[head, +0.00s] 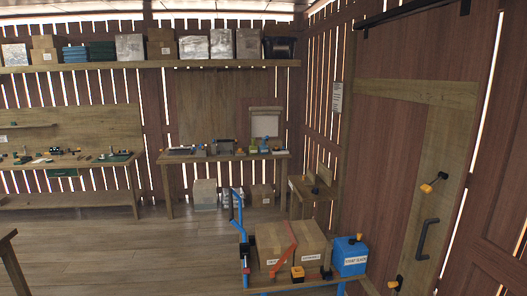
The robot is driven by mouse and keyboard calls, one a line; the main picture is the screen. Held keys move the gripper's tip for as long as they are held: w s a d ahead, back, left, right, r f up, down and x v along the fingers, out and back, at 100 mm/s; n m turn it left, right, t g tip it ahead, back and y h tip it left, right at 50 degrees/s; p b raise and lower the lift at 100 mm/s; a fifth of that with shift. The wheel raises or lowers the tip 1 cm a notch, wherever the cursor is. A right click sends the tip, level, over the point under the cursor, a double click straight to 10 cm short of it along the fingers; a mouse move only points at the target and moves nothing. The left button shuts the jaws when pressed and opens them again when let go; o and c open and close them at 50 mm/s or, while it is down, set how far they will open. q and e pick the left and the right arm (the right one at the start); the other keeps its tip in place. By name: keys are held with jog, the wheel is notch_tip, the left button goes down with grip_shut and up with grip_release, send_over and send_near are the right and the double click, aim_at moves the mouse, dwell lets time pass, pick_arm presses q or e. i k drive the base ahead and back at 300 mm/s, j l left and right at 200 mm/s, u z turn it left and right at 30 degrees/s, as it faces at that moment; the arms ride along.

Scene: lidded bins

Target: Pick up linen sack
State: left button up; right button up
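I cannot pick out a linen sack with certainty in the head view. A pale, cloth-like square (266,123) stands or hangs at the back of the far worktable, but it is too small to identify. Grey-white wrapped bundles (194,47) sit on the high shelf, and their material is unclear. Neither of my grippers can be made out in this view.
A cart with a blue handle (237,213) carries cardboard boxes (290,243) and a blue lidded bin (350,257) in front. A worktable (225,156) and a workbench (70,163) line the far wall. A wooden door (408,150) is at right. The left-centre floor is clear.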

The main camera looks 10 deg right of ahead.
aim_at(264, 149)
jog(key=i+u, duration=0.1)
jog(key=u, duration=0.15)
jog(key=i+u, duration=0.15)
jog(key=u, duration=0.15)
jog(key=i+z, duration=0.1)
jog(key=i, duration=2.05)
jog(key=i+z, duration=0.15)
jog(key=i, duration=0.4)
jog(key=i+z, duration=0.15)
jog(key=i, duration=0.4)
jog(key=i+j+z, duration=0.15)
jog(key=i, duration=0.45)
jog(key=i+j+z, duration=0.15)
jog(key=i, duration=0.4)
jog(key=i+z, duration=0.15)
jog(key=i, duration=0.35)
jog(key=i+z, duration=0.15)
jog(key=i, duration=0.35)
jog(key=i+j+z, duration=0.1)
jog(key=i, duration=0.45)
jog(key=i+j+z, duration=0.15)
jog(key=i, duration=0.35)
jog(key=i+l+z, duration=0.25)
jog(key=i+z, duration=0.75)
jog(key=i+j+z, duration=0.2)
jog(key=i+z, duration=0.25)
jog(key=i, duration=0.2)
